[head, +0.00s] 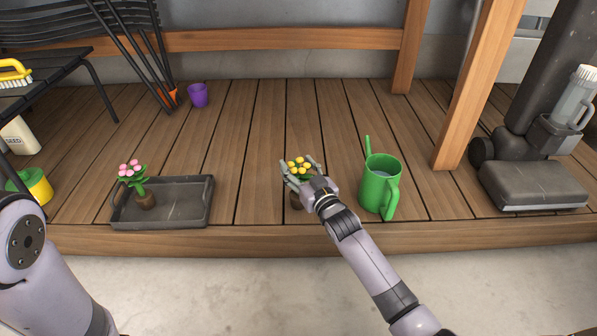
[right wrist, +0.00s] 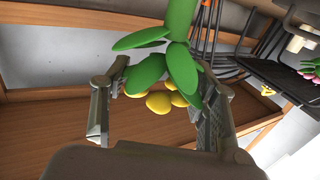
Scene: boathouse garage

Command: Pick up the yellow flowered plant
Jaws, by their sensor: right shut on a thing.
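The yellow flowered plant (head: 299,166) stands upright near the front edge of the wooden deck, with yellow blooms, green leaves and a brown base. My right gripper (head: 302,172) is around it and shut on it. In the right wrist view the plant's green leaves and stem (right wrist: 180,65) and yellow blooms lie between the two fingers (right wrist: 165,105). The gripper hides part of the base, and I cannot tell whether it touches the deck. My left arm shows at the lower left of the head view, but its gripper is out of view.
A green watering can (head: 380,186) stands just right of my right gripper. A grey tray (head: 185,205) with a pink flowered plant (head: 137,183) is to the left. A purple pot (head: 198,95) stands farther back.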

